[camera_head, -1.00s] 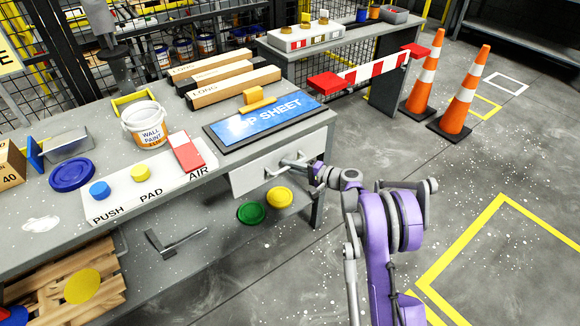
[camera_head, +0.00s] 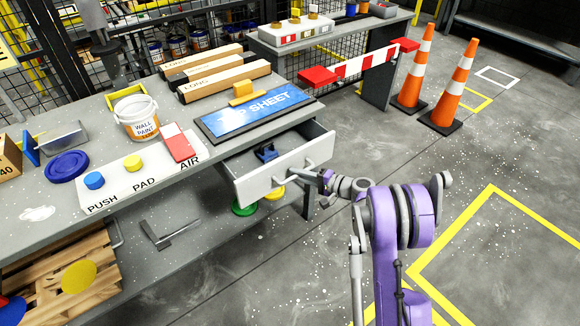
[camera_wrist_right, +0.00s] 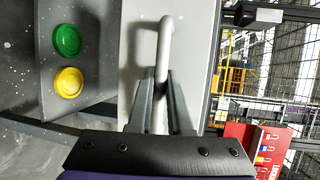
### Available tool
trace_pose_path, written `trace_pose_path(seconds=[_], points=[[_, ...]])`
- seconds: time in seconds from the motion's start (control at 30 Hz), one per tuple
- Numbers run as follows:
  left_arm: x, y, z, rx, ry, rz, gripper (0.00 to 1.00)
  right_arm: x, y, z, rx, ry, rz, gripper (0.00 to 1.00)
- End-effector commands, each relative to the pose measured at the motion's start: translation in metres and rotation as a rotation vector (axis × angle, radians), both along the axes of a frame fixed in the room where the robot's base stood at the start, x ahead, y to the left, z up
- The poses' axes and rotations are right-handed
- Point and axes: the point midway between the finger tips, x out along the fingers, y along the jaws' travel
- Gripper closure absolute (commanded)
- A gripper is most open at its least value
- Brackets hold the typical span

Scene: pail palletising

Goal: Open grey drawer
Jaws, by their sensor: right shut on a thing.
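The grey drawer (camera_head: 262,188) under the workbench top is pulled partway out toward me, and a dark blue item (camera_head: 265,153) lies inside it. Its bar handle (camera_head: 282,181) is on the front face and also shows in the right wrist view (camera_wrist_right: 164,45). My right gripper (camera_head: 318,176) is at the drawer front, shut on the handle; in the right wrist view its two fingers (camera_wrist_right: 161,90) stand either side of the bar. My left gripper is not in view.
The workbench (camera_head: 190,202) carries a wall paint pail (camera_head: 137,118), a blue sheet board (camera_head: 255,112), long boxes and buttons. A green lid (camera_head: 244,208) is on the shelf below the drawer. Orange cones (camera_head: 451,90) stand at right. Floor right of my arm is clear.

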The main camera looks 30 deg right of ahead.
Motion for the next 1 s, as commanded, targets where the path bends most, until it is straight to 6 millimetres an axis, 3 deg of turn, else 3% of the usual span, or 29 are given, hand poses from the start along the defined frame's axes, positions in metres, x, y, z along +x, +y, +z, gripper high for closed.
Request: trace_pose_path(seconds=[0.3,0.5,0.7,1.0], points=[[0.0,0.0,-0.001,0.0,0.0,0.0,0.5,-0.083,-0.008,0.001,0.001,-0.001,-0.006,1.0],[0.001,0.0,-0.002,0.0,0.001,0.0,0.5,-0.123,-0.011,0.001,0.001,-0.001,-0.005,1.0],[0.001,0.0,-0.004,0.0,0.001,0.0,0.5,-0.147,-0.013,0.001,0.001,-0.001,-0.003,1.0],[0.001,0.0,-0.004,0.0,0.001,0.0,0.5,-0.158,-0.013,0.001,0.002,-0.002,-0.002,1.0]])
